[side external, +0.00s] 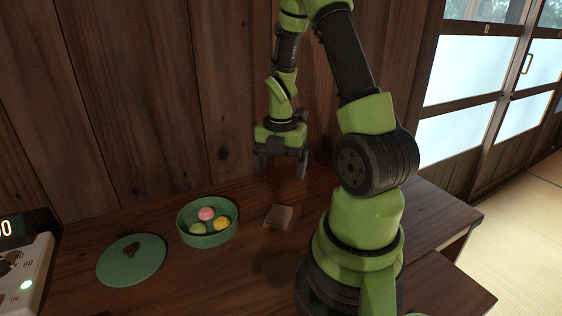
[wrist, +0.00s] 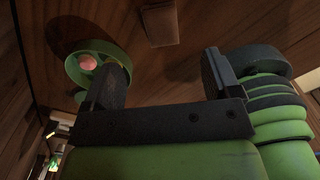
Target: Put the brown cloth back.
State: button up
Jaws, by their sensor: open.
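The brown cloth (side external: 278,217) lies folded in a small block on the dark wooden table, just right of the green bowl (side external: 181,222). It also shows at the top of the wrist view (wrist: 161,24). My gripper (side external: 281,172) is above the table, higher than the cloth and behind it, with its fingers pointing down. It is open with nothing between the fingers, and it is apart from the cloth. In the wrist view my two fingers (wrist: 165,82) stand wide apart.
The bowl holds pink, yellow and green balls. A green lid (side external: 131,262) with a brown knob lies left of it. A white device (side external: 28,275) with a lit display stands at the far left. A wooden wall (side external: 150,100) rises behind the table.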

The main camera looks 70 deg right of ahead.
jog(key=w+a+r+m+t, duration=0.3)
jog(key=a+r+m+t, duration=0.1)
jog(key=a+r+m, duration=0.75)
jog(key=s+a+r+m+t+y, duration=0.2)
jog(key=s+a+r+m, duration=0.3)
jog(key=a+r+m, duration=0.3)
jog(key=shift+s+a+m+t, duration=0.35)
jog(key=shift+m+t, duration=0.25)
jog(key=shift+m, duration=0.65)
